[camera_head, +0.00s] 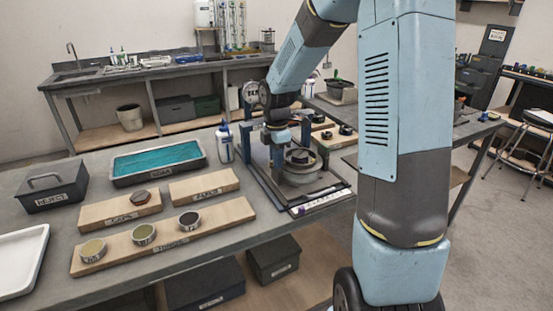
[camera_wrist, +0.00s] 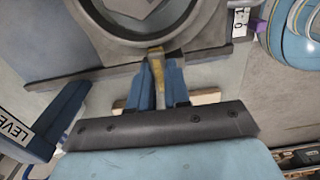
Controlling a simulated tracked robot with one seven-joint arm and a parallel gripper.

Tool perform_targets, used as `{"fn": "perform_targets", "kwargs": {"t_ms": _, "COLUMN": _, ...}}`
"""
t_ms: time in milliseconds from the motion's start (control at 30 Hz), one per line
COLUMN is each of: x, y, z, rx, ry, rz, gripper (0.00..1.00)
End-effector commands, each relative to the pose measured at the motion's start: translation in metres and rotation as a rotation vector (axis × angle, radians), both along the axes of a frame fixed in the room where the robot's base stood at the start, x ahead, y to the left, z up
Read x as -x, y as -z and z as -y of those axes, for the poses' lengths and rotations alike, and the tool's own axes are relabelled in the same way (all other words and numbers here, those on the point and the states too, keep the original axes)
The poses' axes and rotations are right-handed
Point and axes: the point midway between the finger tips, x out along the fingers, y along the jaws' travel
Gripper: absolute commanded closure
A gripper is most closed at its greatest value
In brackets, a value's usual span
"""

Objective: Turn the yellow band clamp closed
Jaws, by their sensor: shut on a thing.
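In the wrist view a narrow yellow strip, the yellow band clamp's handle (camera_wrist: 157,68), stands between the two blue fingers of my gripper (camera_wrist: 160,86). The fingers are shut on it. Its far end meets the rim of a round grey ring (camera_wrist: 190,35). In the head view my gripper (camera_head: 279,140) points down beside a round dark fixture (camera_head: 302,172) on a flat base. The yellow handle cannot be made out there, and my arm hides part of the fixture.
A blue upright with a lettered label (camera_wrist: 25,128) stands left in the wrist view. On the bench are a white bottle (camera_head: 224,143), a teal-lined tray (camera_head: 158,162), wooden boards with small round pieces (camera_head: 165,240) and a dark reject box (camera_head: 52,187). A ruler-like strip (camera_head: 322,201) edges the fixture.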

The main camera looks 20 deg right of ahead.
Motion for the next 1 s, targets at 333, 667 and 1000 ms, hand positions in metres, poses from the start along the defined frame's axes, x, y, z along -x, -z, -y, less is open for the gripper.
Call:
{"fn": "perform_targets", "kwargs": {"t_ms": 333, "x": -0.0012, "y": -0.0009, "z": 0.0016, "rx": 0.001, "ry": -0.031, "rz": 0.003, "gripper": 1.00}}
{"fn": "perform_targets", "kwargs": {"t_ms": 667, "x": -0.0012, "y": -0.0009, "z": 0.0016, "rx": 0.001, "ry": -0.031, "rz": 0.003, "gripper": 0.75}}
{"fn": "perform_targets", "kwargs": {"t_ms": 1000, "x": -0.0004, "y": -0.0003, "z": 0.0006, "rx": 0.001, "ry": -0.031, "rz": 0.001, "gripper": 0.57}}
